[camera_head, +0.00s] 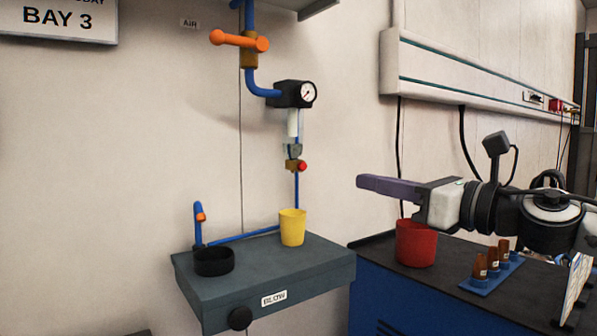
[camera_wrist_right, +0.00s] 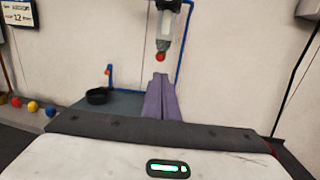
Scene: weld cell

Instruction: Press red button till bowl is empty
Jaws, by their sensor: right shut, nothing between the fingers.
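The red button (camera_head: 302,166) sits on a brass fitting on the blue air pipe, below the gauge, in the head view. It also shows in the right wrist view (camera_wrist_right: 160,57), just beyond my fingertips. A small black bowl (camera_head: 214,262) stands on the left of the grey shelf marked BLOW, under a blue nozzle (camera_head: 200,216). Its inside looks dark, and I cannot tell what it holds. My right gripper (camera_head: 360,183) is shut and empty, pointing left toward the button and apart from it. Its purple fingers (camera_wrist_right: 160,100) are together. My left gripper is out of view.
A yellow cup (camera_head: 292,227) stands on the shelf (camera_head: 262,268) below the button. A red cup (camera_head: 416,243) and several brown bottles in a blue rack (camera_head: 490,275) stand on the blue cabinet under my right arm. Colored balls (camera_wrist_right: 32,106) show at left in the wrist view.

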